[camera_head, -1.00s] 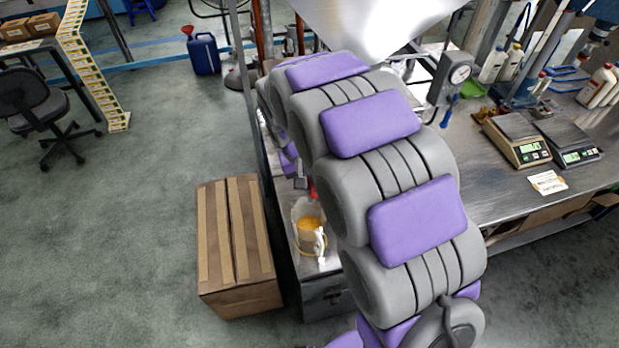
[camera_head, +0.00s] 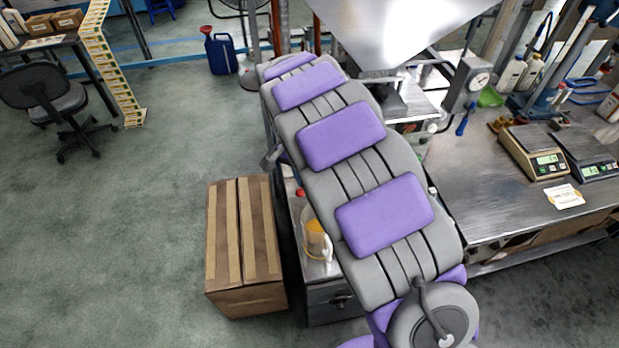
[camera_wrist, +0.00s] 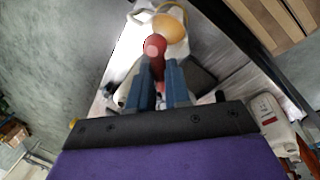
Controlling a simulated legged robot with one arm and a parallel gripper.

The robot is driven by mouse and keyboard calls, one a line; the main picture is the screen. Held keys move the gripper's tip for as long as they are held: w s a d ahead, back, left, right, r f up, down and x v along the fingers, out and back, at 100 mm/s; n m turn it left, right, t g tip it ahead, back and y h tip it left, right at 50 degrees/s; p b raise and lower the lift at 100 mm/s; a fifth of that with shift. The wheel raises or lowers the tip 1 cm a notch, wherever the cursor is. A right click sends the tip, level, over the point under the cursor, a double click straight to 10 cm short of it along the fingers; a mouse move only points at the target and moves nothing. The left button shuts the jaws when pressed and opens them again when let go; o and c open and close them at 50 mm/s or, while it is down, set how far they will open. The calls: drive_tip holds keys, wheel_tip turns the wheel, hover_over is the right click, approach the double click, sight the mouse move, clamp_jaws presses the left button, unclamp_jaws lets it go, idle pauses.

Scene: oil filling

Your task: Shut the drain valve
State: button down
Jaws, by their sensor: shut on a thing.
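In the wrist view my gripper (camera_wrist: 160,78) has its two blue fingers closed on a red handle (camera_wrist: 155,46), which looks like the drain valve's handle. Its rounded red end sticks out past the fingertips. The valve body is mostly hidden by the fingers, so I cannot tell how far the valve is turned. A clear jug with yellow oil (camera_wrist: 170,32) stands just beyond the handle. In the head view this jug (camera_head: 317,238) is partly behind my arm, on a metal bench. My arm hides the gripper there. A small red piece (camera_head: 300,193) shows beside the arm.
A cardboard box (camera_head: 243,245) stands on the floor left of the metal bench (camera_head: 322,270). A large metal hopper (camera_head: 385,35) hangs above my arm. A steel table (camera_head: 480,190) with scales (camera_head: 535,150) is at the right.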

drive_tip(key=shift+w+a+m, duration=0.15)
drive_tip(key=shift+a+m, duration=0.2)
drive_tip(key=shift+m, duration=0.25)
drive_tip(key=c, duration=1.1)
unclamp_jaws()
drive_tip(key=shift+a, duration=0.25)
drive_tip(key=shift+d, duration=0.15)
